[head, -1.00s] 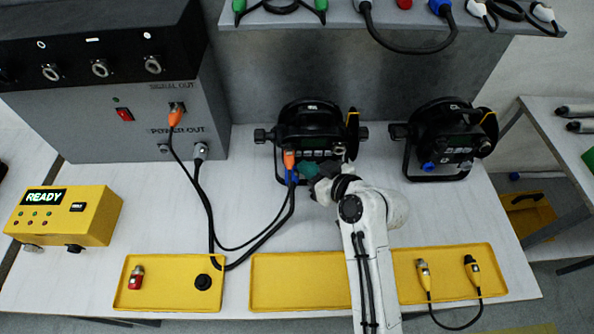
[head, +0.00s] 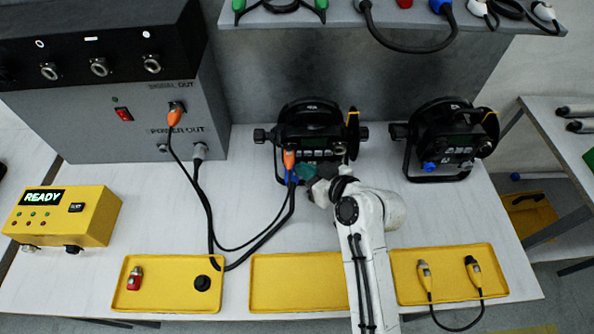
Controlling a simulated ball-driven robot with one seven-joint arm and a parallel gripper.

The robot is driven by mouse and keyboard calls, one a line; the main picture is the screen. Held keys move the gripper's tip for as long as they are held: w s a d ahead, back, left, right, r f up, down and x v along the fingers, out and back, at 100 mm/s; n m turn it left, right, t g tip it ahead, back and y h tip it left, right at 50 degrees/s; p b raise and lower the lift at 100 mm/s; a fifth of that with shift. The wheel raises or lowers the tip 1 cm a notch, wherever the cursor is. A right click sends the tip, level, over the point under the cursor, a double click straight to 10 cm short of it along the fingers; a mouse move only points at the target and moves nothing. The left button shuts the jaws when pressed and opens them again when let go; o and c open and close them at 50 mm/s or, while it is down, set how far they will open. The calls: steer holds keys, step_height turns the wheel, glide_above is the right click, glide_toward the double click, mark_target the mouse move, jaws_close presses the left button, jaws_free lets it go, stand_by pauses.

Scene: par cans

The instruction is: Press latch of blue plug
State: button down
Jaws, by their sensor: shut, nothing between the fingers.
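The blue plug (head: 292,178) sits in the lower left of the back panel of the left par can (head: 312,125), just below an orange plug (head: 289,158). A black cable runs down from it. My gripper (head: 303,172) is shut and empty, with its greenish fingertips right beside the blue plug on its right. Whether the fingertips touch the plug or its latch cannot be told; the latch is too small to make out.
A second par can (head: 447,140) stands to the right with a blue socket. A grey power box (head: 140,120) stands at left, cabled to the left par can. A yellow tester (head: 65,215) reads READY. Yellow trays (head: 298,306) line the front edge.

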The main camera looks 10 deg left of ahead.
steer(key=shift+d, duration=0.1)
steer(key=shift+w+d+r, duration=0.1)
steer(key=shift+d+r, duration=0.3)
steer(key=shift+r, duration=0.15)
steer(key=shift+d, duration=0.1)
steer(key=d+r+p, duration=0.1)
steer(key=w+d+r+p, duration=0.1)
steer(key=d+r, duration=0.1)
steer(key=shift+d+r, duration=0.15)
steer(key=shift+r, duration=0.1)
stand_by(0.6)
